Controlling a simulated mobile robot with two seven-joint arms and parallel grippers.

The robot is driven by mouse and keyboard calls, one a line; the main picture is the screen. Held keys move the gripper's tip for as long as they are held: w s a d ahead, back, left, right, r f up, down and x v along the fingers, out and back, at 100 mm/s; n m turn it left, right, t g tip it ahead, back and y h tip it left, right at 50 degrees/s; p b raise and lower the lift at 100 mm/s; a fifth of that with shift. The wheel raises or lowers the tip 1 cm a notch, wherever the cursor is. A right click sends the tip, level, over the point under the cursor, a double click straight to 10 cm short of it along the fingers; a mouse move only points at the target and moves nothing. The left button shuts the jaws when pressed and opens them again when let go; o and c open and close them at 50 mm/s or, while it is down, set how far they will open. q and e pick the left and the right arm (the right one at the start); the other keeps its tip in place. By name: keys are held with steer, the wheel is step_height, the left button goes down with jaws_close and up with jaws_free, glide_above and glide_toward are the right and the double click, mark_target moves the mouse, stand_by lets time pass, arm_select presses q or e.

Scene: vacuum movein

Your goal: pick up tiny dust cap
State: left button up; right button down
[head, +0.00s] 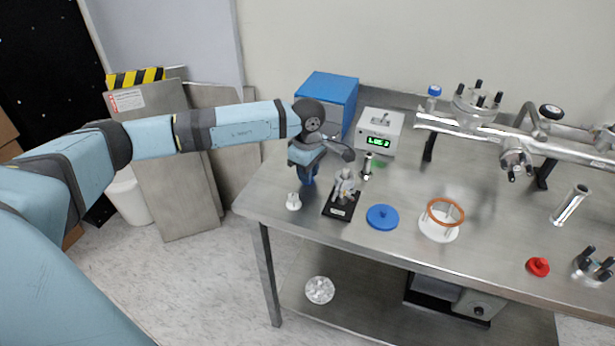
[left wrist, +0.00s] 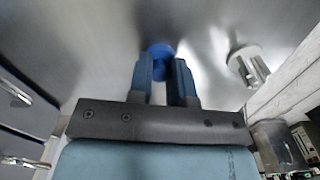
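A small round blue cap (left wrist: 161,48), which looks like the tiny dust cap, lies on the steel bench top in the left wrist view. My left gripper (head: 307,178) points down near the bench's left end. In the left wrist view my left gripper (left wrist: 162,72) has its two blue fingers apart, with a gap between them. The blue cap shows at and just beyond the fingertips; I cannot tell whether they touch it. In the head view the gripper hides the cap. My right gripper is not in view.
A small white fitting (head: 293,202) stands close to the left gripper. A black-based clamp stand (head: 341,207), a blue disc (head: 382,217) and a white ring holder (head: 438,228) stand to the right. A blue drawer box (head: 329,95) and a display unit (head: 380,132) are behind.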

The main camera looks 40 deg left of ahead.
arm_select(q)
jaws_close()
